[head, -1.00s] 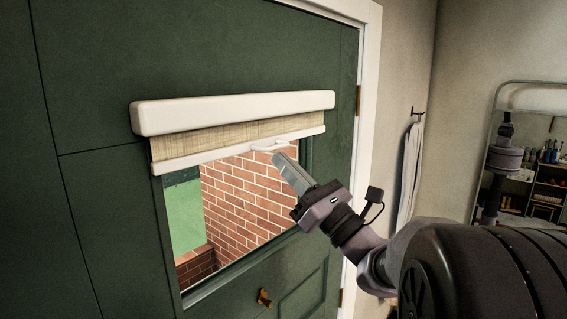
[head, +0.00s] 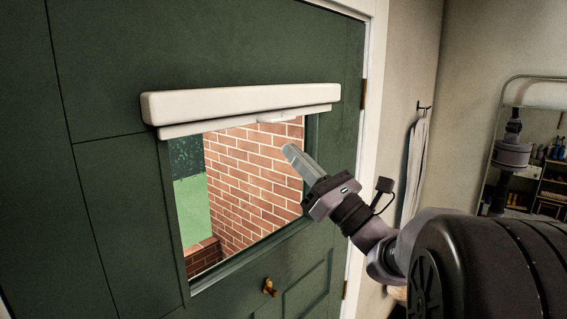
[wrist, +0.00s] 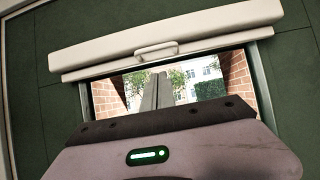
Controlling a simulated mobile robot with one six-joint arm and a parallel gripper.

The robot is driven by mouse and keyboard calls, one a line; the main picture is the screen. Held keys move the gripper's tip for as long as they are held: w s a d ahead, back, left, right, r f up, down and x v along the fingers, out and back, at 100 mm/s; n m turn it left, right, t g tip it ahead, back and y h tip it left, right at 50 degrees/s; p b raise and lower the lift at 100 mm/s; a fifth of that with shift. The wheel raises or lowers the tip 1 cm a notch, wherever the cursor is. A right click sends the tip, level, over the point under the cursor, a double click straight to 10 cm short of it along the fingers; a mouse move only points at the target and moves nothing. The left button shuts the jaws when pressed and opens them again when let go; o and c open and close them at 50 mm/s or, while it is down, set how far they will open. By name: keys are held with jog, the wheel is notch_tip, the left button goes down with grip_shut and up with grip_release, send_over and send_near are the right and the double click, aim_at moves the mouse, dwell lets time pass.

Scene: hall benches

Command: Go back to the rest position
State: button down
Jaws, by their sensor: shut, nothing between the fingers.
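My gripper (head: 291,153) is shut and empty, in front of the window in the green door. Its closed fingers also show in the wrist view (wrist: 157,90), against the glass opening and below the blind's handle (wrist: 156,49). The fingers are apart from the blind. The roller blind's white cassette (head: 240,103) spans the top of the window. Its bottom bar (head: 215,124) sits right under the cassette, with the handle (head: 277,117) near the bar's right half. No blind fabric shows between them.
The green door (head: 110,200) fills the left, with a brass knob (head: 269,287) below the window. A white cloth (head: 413,175) hangs from a wall hook right of the door frame. A mirror (head: 533,160) stands at the far right. The space before the door looks clear.

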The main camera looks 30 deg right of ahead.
jog(key=b+v, duration=0.3)
jog(key=v, duration=0.7)
jog(key=a+f+n+g+y+b, duration=0.5)
jog(key=a+f+n+g+b, duration=0.35)
jog(key=a+f, duration=0.75)
jog(key=s+a+f+n+g+h+b, duration=0.1)
jog(key=s+a+f+n+g+b, duration=0.2)
jog(key=a+f, duration=0.3)
jog(key=s+a+f+n+g+h+b, duration=0.1)
jog(key=s+a+f+n+g+b, duration=0.1)
jog(key=s+a+f+g+b, duration=0.45)
jog(key=s+f+n+h+b, duration=0.2)
jog(key=f+n, duration=0.1)
jog(key=f, duration=0.5)
jog(key=s+f+n+h+b, duration=0.2)
jog(key=f+n+b, duration=0.1)
jog(key=f, duration=0.6)
jog(key=s+d+f+n+t+h+b, duration=0.1)
jog(key=s+d+f+n+h+b, duration=0.1)
jog(key=d+f+n+h+b, duration=0.3)
notch_tip(320, 180, down, 5)
jog(key=d+n+b, duration=0.1)
jog(key=n, duration=0.2)
jog(key=shift+d+h, duration=0.2)
jog(key=shift+h, duration=0.2)
